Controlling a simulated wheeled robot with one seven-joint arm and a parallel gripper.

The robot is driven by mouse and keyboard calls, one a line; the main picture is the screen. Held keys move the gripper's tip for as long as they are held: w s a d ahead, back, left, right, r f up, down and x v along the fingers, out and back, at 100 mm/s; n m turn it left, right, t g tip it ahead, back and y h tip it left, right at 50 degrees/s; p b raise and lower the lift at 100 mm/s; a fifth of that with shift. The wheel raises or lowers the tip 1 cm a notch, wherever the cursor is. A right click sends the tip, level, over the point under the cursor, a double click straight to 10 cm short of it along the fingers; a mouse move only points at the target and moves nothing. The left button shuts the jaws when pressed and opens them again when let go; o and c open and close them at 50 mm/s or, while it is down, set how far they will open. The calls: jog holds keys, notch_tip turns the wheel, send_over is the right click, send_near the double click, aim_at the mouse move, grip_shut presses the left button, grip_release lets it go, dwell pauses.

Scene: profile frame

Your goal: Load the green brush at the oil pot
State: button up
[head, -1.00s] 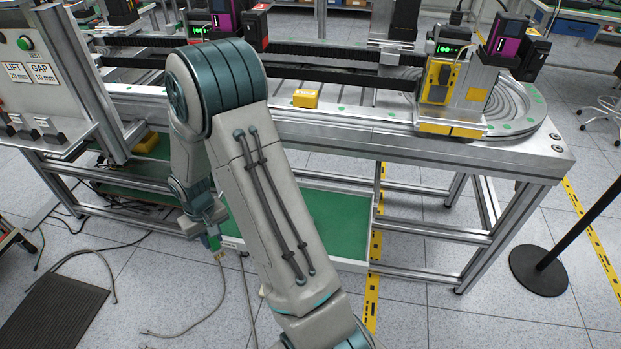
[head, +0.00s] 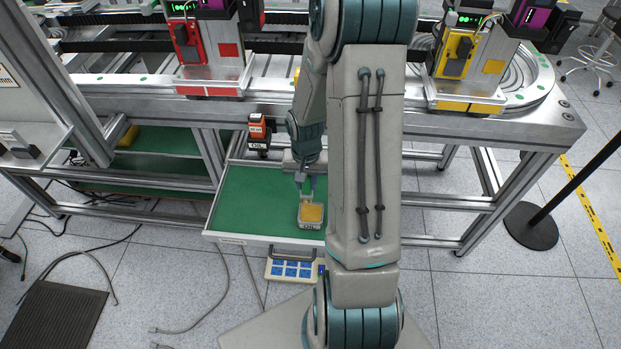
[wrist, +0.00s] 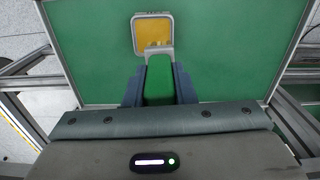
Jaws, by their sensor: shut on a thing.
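The green brush (wrist: 159,84) is between the two blue-grey fingers of my gripper (wrist: 159,90) in the wrist view. My gripper is shut on it, and in the head view the gripper (head: 307,187) points down over the open drawer. The oil pot (head: 311,224) is a small grey square pot marked OIL with a yellow inside. It also shows in the wrist view (wrist: 137,34), just beyond the brush. The brush's far end overlaps the pot's near edge in that view. I cannot tell whether the bristles touch the oil.
The pot stands on the green-floored drawer (head: 245,200) below the conveyor bench. An orange and black unit (head: 258,130), also labelled OIL, is at its back edge. A panel with blue buttons (head: 291,270) is below the drawer front. A black post (head: 560,205) stands at right.

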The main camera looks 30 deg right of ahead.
aim_at(311, 198)
jog(key=shift+s+d+m, duration=0.4)
jog(key=shift+s+d, duration=0.05)
jog(key=shift+d, duration=0.05)
jog(key=shift+f+b, duration=2.4)
jog(key=shift+f, duration=0.5)
jog(key=shift+f+b, duration=0.55)
jog(key=shift+f, duration=0.05)
jog(key=shift+w+r+p, duration=0.1)
jog(key=shift+r+p, duration=2.7)
jog(key=shift+r, duration=0.8)
